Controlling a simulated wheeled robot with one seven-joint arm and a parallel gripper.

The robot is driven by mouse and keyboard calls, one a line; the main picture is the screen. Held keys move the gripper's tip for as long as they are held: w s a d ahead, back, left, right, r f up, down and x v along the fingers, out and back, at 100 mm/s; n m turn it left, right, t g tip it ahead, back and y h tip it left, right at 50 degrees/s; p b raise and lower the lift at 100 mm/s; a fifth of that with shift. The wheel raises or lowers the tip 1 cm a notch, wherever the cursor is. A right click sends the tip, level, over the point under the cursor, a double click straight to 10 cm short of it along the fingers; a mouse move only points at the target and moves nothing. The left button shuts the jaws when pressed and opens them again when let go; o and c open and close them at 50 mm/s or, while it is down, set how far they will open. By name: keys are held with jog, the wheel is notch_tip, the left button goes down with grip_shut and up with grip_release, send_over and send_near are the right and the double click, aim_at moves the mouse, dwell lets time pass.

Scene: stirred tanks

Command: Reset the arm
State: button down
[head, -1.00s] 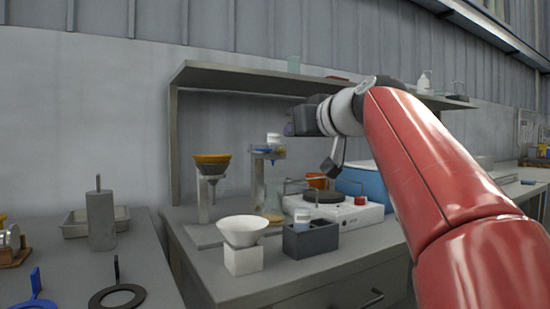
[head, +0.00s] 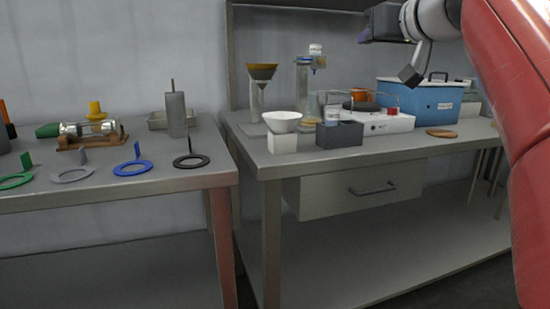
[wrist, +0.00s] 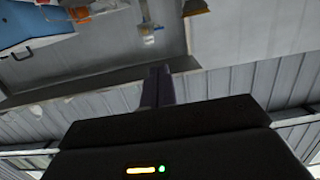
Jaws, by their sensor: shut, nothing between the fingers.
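My red and white arm (head: 505,90) is raised at the right of the head view. My gripper (head: 366,34) points left in front of the wall, above the far bench. In the wrist view my gripper's fingers (wrist: 158,84) are together and hold nothing. The wrist picture is turned over, with the bench and its things along the top.
The right bench carries a white bowl on a block (head: 284,121), a dark grey box (head: 339,134), a hot plate (head: 385,122) and a blue box (head: 425,100). The left bench holds coloured rings (head: 133,168) and a grey post (head: 176,115). A shelf (head: 300,4) overhangs.

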jog(key=s+f+m+g+h, duration=0.1)
jog(key=s+f+g, duration=0.2)
jog(key=s+f, duration=0.6)
jog(key=s+a+f+m+g+h+p, duration=0.1)
jog(key=s+f, duration=0.7)
jog(key=f, duration=1.2)
jog(key=s+f+m+g+h+p, duration=0.1)
jog(key=s+f+g+h, duration=0.2)
jog(key=s+f, duration=0.6)
notch_tip(320, 180, down, 6)
jog(key=g, duration=0.2)
jog(key=shift+s+a+m+g, duration=0.3)
jog(key=shift+a+g, duration=0.1)
